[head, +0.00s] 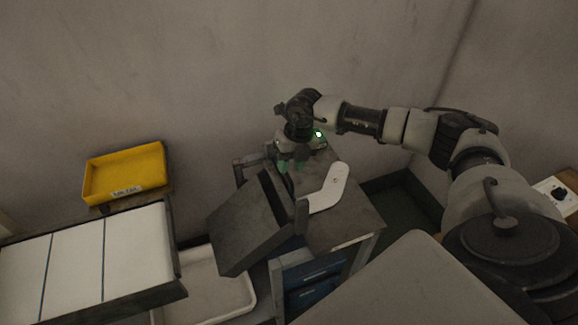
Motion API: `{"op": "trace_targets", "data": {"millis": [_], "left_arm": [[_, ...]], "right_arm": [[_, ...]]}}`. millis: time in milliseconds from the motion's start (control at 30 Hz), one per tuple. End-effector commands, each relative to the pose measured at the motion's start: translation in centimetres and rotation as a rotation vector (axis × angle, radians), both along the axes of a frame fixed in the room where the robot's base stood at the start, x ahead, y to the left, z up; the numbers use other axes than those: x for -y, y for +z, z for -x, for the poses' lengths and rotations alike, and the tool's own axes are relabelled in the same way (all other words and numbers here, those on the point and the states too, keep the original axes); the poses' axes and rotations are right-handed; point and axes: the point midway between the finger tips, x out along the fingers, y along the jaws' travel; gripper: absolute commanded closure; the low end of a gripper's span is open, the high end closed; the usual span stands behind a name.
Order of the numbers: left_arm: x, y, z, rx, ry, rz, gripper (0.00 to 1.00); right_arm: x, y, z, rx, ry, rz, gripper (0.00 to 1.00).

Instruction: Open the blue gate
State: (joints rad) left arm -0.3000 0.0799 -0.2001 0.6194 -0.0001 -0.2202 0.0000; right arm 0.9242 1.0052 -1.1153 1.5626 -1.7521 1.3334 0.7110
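A blue panel (312,276), which looks like the blue gate, shows low on the front of a grey bench, below a tilted dark box. I cannot tell whether it is open or shut. My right gripper (292,166) has green fingertips and points down above the back of the bench, behind the dark box and well away from the blue panel. Its fingertips look apart, with nothing seen between them. My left gripper is not in view.
The tilted dark grey box (245,225) stands beside a white sock-shaped board (330,188) on the bench. A labelled yellow tray (125,172) is at the left by the wall. A white-panelled surface (75,262) and a pale tray (205,283) lie at lower left.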

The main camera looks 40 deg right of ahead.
Motion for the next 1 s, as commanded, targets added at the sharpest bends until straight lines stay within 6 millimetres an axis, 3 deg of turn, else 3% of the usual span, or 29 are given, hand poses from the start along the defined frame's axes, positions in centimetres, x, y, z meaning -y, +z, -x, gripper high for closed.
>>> {"op": "trace_targets", "data": {"millis": [200, 500, 767, 1000], "left_arm": [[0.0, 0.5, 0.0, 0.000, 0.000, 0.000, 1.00], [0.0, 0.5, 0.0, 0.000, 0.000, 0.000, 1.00], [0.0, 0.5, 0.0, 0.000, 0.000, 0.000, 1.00], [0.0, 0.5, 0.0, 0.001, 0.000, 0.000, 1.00]], "right_arm": [[-0.4, -2.0, -0.1, -0.001, -0.001, -0.001, 0.64], [-0.5, -2.4, -0.1, 0.000, 0.000, -0.001, 0.64], [-0.5, -2.3, -0.1, 0.001, 0.000, -0.001, 1.00], [-0.5, -2.3, -0.1, 0.001, 0.000, -0.001, 1.00]]}}
